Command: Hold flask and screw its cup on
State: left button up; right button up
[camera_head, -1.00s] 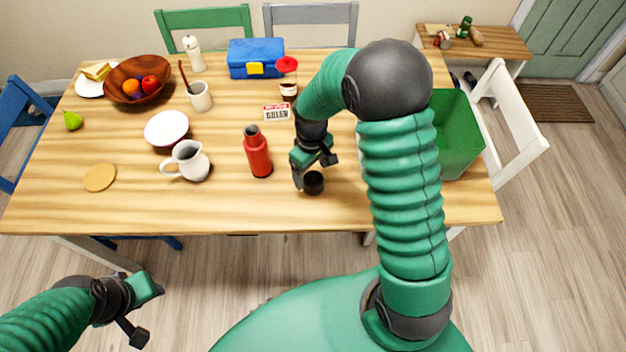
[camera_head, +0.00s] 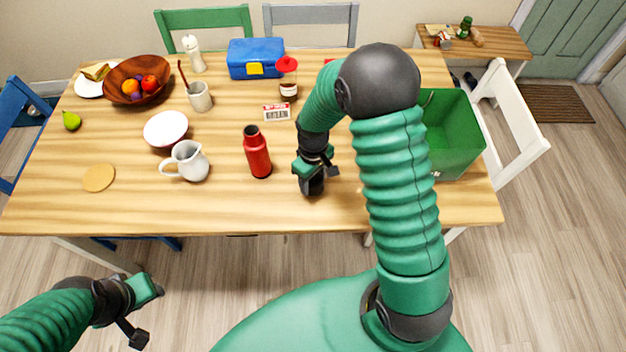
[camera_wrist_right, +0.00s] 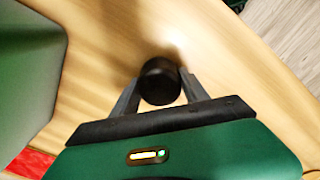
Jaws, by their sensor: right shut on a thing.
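The red flask (camera_head: 257,153) stands upright on the table, with a dark top and no cup over it. The black cup (camera_head: 313,187) is on the table to the right of the flask, mostly covered by my right gripper (camera_head: 312,184) in the head view. In the right wrist view the black cup (camera_wrist_right: 160,82) sits between the two fingers of my right gripper (camera_wrist_right: 158,88), which is shut on it. My left gripper (camera_head: 146,314) is open and empty, off the table's front edge at the lower left.
A white jug (camera_head: 188,161) and a bowl (camera_head: 166,129) stand left of the flask. A red-capped jar (camera_head: 288,80), a label card (camera_head: 277,112) and a blue lunch box (camera_head: 256,59) are behind. A green bin (camera_head: 455,135) is at the right. The front table strip is clear.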

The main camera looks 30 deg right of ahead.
aim_at(311, 181)
jog(key=shift+c, duration=1.4)
jog(key=shift+r, duration=0.55)
jog(key=r, duration=0.1)
jog(key=a+r, duration=0.1)
jog(key=shift+s+r, duration=0.2)
jog(key=shift+r, duration=0.1)
pick_arm(q)
jog(key=shift+r, duration=0.1)
pick_arm(e)
jog(key=s+a, duration=0.3)
jog(key=a, duration=0.4)
jog(key=s+a+r, duration=0.1)
jog(key=s+a, duration=0.2)
jog(key=a, duration=0.3)
jog(key=shift+a+r, duration=0.2)
jog(key=shift+a, duration=0.15)
pick_arm(q)
jog(key=shift+o, duration=0.4)
